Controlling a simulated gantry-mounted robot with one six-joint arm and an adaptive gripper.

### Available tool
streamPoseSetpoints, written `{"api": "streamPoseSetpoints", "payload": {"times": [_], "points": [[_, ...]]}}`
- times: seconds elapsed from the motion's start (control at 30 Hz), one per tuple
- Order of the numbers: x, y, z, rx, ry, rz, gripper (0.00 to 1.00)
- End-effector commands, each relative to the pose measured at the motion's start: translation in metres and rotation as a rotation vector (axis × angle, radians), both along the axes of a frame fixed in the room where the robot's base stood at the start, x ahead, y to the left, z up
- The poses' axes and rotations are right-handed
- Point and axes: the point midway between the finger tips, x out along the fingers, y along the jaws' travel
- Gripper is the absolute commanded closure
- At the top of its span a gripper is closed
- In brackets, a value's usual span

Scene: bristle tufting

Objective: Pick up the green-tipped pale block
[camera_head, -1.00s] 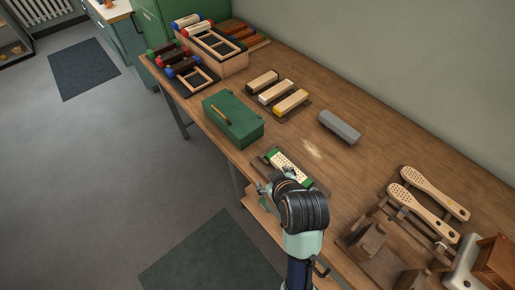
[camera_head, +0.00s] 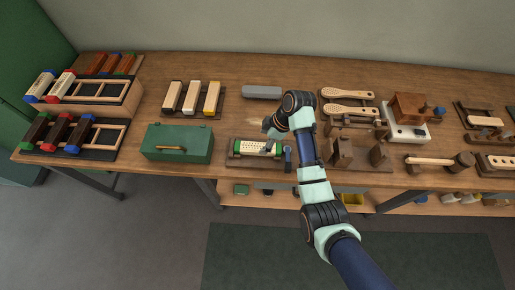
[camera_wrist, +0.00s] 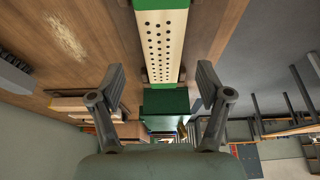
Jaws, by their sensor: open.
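The pale block (camera_head: 257,147) has rows of dark holes and green ends. It lies in a dark holder (camera_head: 232,160) near the front edge of the workbench, right of the green box. In the wrist view the block (camera_wrist: 160,45) runs down the middle, with green at both ends. My gripper (camera_head: 268,134) is over the block's right part in the head view, partly hidden by my wrist. In the wrist view my gripper (camera_wrist: 161,72) is open, with one finger on each side of the block's line and nothing between the fingers; the height gap is hard to judge.
A green box (camera_head: 177,143) stands left of the block. A wooden fixture (camera_head: 357,154) and paddle-shaped brush bodies (camera_head: 348,93) are close on the right.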

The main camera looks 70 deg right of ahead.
Motion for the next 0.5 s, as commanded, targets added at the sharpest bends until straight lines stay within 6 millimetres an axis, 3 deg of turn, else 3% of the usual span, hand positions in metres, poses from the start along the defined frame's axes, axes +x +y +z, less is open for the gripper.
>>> {"api": "streamPoseSetpoints", "payload": {"times": [0.2,0.43,0.5], "points": [[0.012,0.007,-0.039,0.002,0.003,0.002,0.23],[0.015,0.007,-0.042,0.000,0.002,0.001,0.23],[0.015,0.007,-0.042,0.000,0.002,0.001,0.31]]}}
